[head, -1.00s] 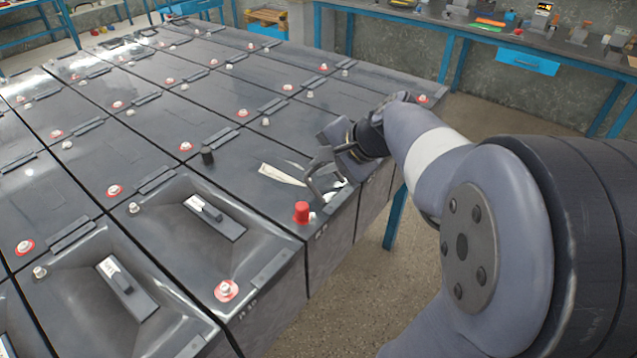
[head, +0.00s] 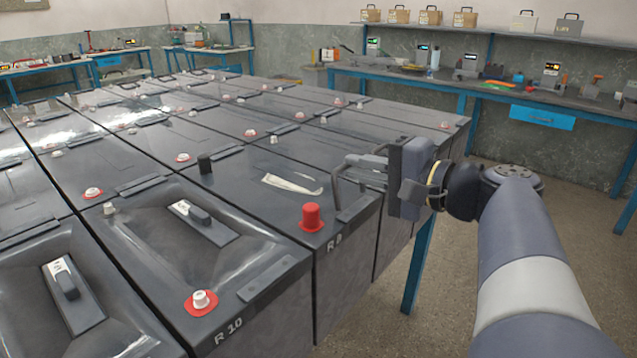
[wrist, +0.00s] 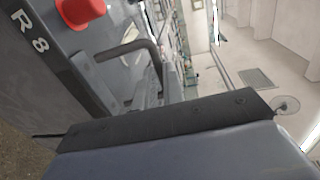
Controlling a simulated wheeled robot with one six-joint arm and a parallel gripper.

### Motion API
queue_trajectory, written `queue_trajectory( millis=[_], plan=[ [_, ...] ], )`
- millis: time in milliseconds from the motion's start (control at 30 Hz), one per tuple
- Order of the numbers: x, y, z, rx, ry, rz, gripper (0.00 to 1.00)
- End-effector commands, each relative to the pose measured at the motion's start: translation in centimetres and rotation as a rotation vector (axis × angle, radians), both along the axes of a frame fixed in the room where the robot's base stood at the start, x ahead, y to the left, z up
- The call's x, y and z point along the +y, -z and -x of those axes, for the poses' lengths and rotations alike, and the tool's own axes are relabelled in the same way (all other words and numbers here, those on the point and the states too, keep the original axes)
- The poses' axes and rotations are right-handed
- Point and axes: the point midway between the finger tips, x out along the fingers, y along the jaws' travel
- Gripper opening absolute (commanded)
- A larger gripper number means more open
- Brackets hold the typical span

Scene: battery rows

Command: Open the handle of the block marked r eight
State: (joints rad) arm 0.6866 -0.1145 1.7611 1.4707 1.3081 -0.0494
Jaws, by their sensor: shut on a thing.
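The block marked R 8 (head: 345,262) stands at the right end of its row, with a red cap (head: 311,217) and a black cap on top. Its label and red cap (wrist: 82,12) also show in the wrist view. Its dark bail handle (head: 337,187) is raised off the top at the right end. My gripper (head: 368,170) is shut on the handle, coming from the right. In the wrist view the bent handle bar (wrist: 132,47) runs to my fingers (wrist: 150,95). The exact grip contact is partly hidden.
The block marked R 10 (head: 240,300) stands nearer, with its handle flat. More blocks stretch behind. A pale strip (head: 291,184) lies on R 8. A blue workbench (head: 450,84) stands at the back; open floor lies right of the blocks.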

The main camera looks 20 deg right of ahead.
Motion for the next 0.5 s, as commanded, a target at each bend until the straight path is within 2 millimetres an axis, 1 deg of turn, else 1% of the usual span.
queue_trajectory(
  millis=[33, 300, 500],
  plan=[
    [-0.18, 0.95, 0.18, -0.024, 0.002, -0.017, 0.0],
    [-0.59, 0.9, 0.81, -0.125, 0.0, -0.092, 0.0],
    [-0.74, 0.79, 1.03, -0.162, -0.001, -0.12, 0.0]
  ],
)
